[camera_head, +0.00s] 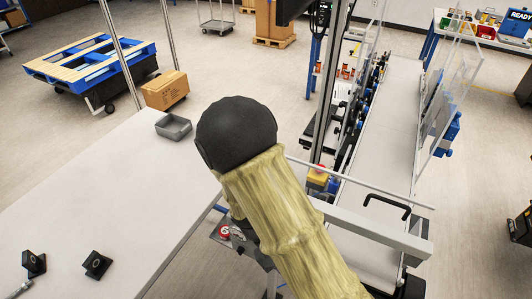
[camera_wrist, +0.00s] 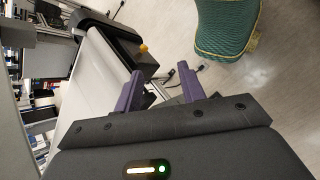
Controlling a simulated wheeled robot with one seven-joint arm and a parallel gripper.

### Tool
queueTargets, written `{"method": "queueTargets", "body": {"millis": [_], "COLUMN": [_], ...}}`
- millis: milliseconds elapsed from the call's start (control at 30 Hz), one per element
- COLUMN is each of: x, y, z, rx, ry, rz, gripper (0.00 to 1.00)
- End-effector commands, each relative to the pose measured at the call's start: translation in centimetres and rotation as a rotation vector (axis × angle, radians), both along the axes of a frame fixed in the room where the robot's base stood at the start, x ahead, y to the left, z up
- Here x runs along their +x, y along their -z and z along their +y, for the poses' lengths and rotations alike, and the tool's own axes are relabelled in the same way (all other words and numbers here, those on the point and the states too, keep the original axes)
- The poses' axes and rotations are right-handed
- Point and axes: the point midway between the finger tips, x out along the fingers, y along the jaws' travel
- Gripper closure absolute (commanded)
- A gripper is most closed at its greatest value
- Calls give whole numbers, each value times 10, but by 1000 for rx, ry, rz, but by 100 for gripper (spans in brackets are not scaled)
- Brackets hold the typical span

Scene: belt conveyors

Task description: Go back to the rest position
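My gripper (camera_wrist: 160,72) shows in the wrist view. Its two purple fingers stand apart with nothing between them, so it is open and empty. Floor and a conveyor's end lie beyond the fingertips. In the head view my arm, in a yellowish sleeve with a black rounded joint, rises through the middle between a white table and a conveyor. My gripper is not visible there.
The white table (camera_head: 95,190) at left bears a grey tray (camera_head: 173,126) and two small black blocks. The conveyor (camera_head: 385,130) runs at right, with posts, clear guards and a yellow-and-red button box (camera_head: 317,176). A cardboard box (camera_head: 166,90) and blue pallet (camera_head: 90,62) stand behind.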

Motion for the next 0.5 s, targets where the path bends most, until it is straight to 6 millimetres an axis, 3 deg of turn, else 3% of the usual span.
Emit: {"method": "queueTargets", "body": {"millis": [33, 100, 300, 500], "x": [7, 17, 43, 61], "y": [-28, -50, -113, -158], "z": [-5, -11, -34, -58], "rx": [56, 125, 283, 375], "ry": [87, 195, 478, 672], "rz": [-55, -128, -349, -526], "gripper": [60, 60, 60, 60]}}
